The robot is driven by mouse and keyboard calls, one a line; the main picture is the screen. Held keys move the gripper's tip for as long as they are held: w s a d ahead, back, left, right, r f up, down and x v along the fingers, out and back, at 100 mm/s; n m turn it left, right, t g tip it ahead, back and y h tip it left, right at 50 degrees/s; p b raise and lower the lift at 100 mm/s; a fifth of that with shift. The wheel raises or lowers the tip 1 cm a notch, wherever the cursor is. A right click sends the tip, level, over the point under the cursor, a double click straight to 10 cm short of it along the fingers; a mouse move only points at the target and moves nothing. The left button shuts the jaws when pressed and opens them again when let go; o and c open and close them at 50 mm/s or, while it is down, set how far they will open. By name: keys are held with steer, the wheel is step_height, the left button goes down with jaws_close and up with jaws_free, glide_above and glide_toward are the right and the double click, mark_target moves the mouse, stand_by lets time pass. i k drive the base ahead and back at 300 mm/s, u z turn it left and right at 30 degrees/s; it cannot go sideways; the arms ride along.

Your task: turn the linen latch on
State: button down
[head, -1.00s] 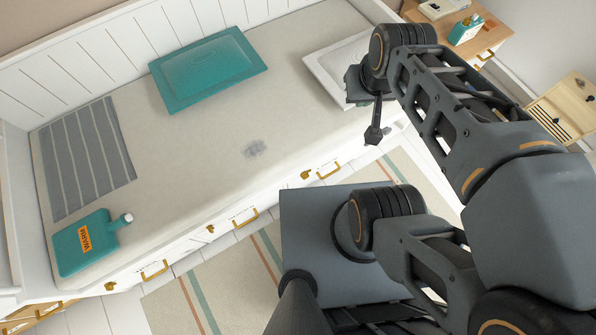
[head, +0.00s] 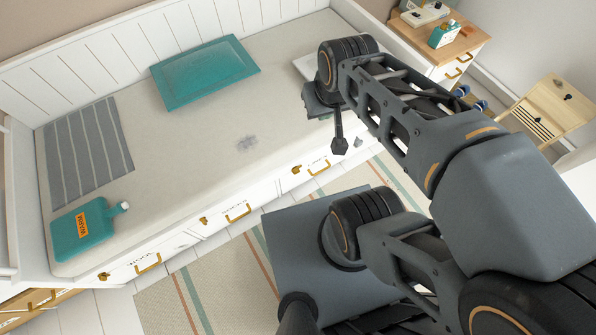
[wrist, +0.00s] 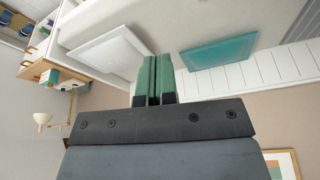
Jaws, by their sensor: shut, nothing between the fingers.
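Three brass latches sit along the white front of the bed: one at the left (head: 104,275), one in the middle (head: 204,220) and one at the right (head: 297,169). Each is beside a drawer with a brass handle and a small dark label. The labels are too small and slanted for me to tell surely which one reads linen. My gripper (wrist: 153,80) shows in the wrist view with its two green fingers together and nothing between them. It points toward the bed top, apart from the latches. In the head view its fingers are hidden by my arm.
On the bed lie a teal cushion (head: 205,73), a grey striped blanket (head: 88,152), a teal hot-water bottle (head: 84,230) and a white cushion (wrist: 112,54). A wooden nightstand (head: 446,46) and wooden chair (head: 545,108) stand right. A striped rug (head: 190,290) covers the floor in front.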

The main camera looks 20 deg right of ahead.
mark_target(296, 170)
steer(key=z, duration=2.3)
steer(key=k, duration=1.15)
steer(key=u, duration=1.65)
steer(key=i, duration=0.5)
steer(key=u, duration=0.05)
